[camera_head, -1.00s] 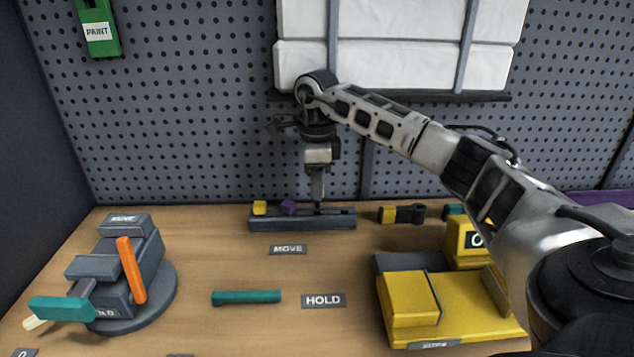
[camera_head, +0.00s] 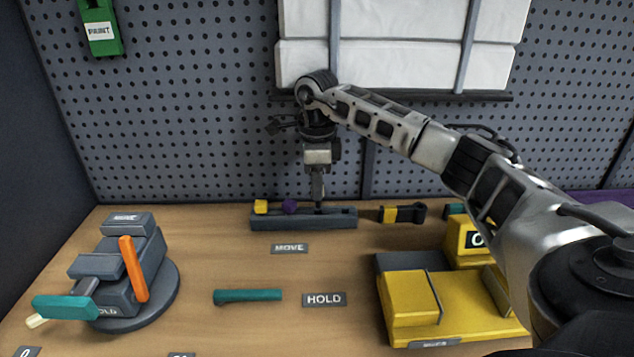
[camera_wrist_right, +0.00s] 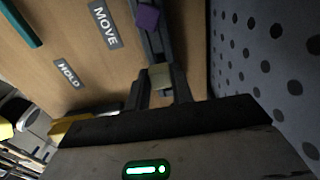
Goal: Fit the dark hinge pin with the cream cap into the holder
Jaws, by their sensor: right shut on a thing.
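My right gripper (camera_head: 318,203) points straight down over the right part of a long dark grey rack (camera_head: 290,223). In the right wrist view it is shut on the cream cap (camera_wrist_right: 160,76) of the hinge pin, right at the rack. The pin's dark shaft is hidden, and I cannot tell how deep it sits in the rack. A purple cap (camera_head: 290,206) and a yellow cap (camera_head: 261,206) stand in the same rack to the left. I cannot tell for sure whether this rack is the holder. My left gripper is not in view.
A dark grey device with an orange lever (camera_head: 133,268) stands on the left. A teal bar (camera_head: 247,296) lies at the front middle. A yellow block unit (camera_head: 465,300) stands at right. A black-and-yellow part (camera_head: 402,214) lies right of the rack. The pegboard is close behind.

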